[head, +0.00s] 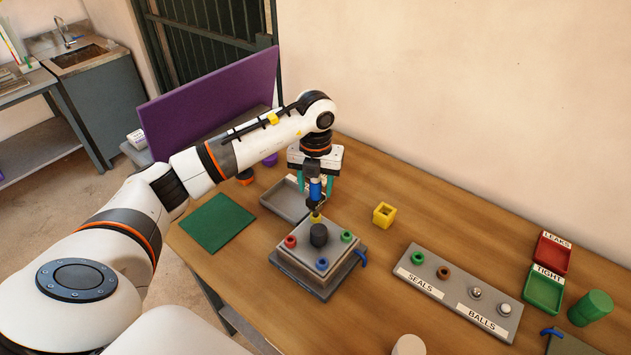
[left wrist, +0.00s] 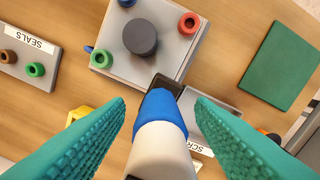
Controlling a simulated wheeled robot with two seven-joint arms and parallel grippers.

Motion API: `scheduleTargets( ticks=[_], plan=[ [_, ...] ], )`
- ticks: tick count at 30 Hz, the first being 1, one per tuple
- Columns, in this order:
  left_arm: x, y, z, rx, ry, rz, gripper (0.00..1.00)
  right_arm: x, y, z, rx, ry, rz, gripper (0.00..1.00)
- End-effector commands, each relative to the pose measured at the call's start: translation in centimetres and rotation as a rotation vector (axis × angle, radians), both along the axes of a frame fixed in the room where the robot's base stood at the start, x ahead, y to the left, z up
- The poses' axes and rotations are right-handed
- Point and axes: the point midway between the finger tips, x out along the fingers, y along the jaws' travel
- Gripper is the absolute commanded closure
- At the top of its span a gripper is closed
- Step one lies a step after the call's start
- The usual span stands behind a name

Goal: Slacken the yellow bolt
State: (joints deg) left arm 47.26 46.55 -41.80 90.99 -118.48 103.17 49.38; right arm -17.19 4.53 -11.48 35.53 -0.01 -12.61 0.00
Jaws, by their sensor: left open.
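The grey fixture block (head: 291,262) stands on the table with red, green and blue bolts and a dark round knob (head: 318,235) on top. The yellow bolt (head: 316,217) is at its far corner; in the left wrist view the tool hides it. A driver tool with a blue collar (head: 315,190) stands roughly upright over the yellow bolt, its dark end at or just above it. It also shows in the left wrist view (left wrist: 163,110). My left gripper (head: 316,190) is open, its teal fingers on either side of the tool with gaps visible. My right gripper is out of view.
A grey tray (head: 284,202) lies behind the fixture and a green mat (head: 218,222) to its left. A yellow square block (head: 384,214) stands to the right. The seals and balls rack (head: 455,287), red tray (head: 553,253) and green tray (head: 543,291) are farther right.

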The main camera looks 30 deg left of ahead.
Motion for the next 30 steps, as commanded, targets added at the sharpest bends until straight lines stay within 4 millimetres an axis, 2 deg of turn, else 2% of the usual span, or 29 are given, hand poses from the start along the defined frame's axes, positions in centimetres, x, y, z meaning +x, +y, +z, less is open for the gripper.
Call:
scheduleTargets(
  ticks=[4,5,12,14,23,30],
  plan=[
    [-0.01,-0.01,-0.02,0.000,0.000,0.000,0.50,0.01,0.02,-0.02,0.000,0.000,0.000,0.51],
    [-0.01,-0.01,-0.02,0.000,0.000,0.000,0.54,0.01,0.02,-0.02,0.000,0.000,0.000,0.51],
    [-0.01,-0.01,0.01,0.000,0.001,0.000,0.93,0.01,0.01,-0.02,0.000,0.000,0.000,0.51],
    [-0.01,-0.01,0.01,0.000,0.001,0.000,1.00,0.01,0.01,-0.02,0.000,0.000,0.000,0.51],
    [0.02,0.01,0.10,-0.001,-0.001,0.157,1.00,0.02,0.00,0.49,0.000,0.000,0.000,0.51],
    [0.03,0.01,0.07,-0.001,-0.002,0.164,1.00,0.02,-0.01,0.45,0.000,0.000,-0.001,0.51]
  ],
)
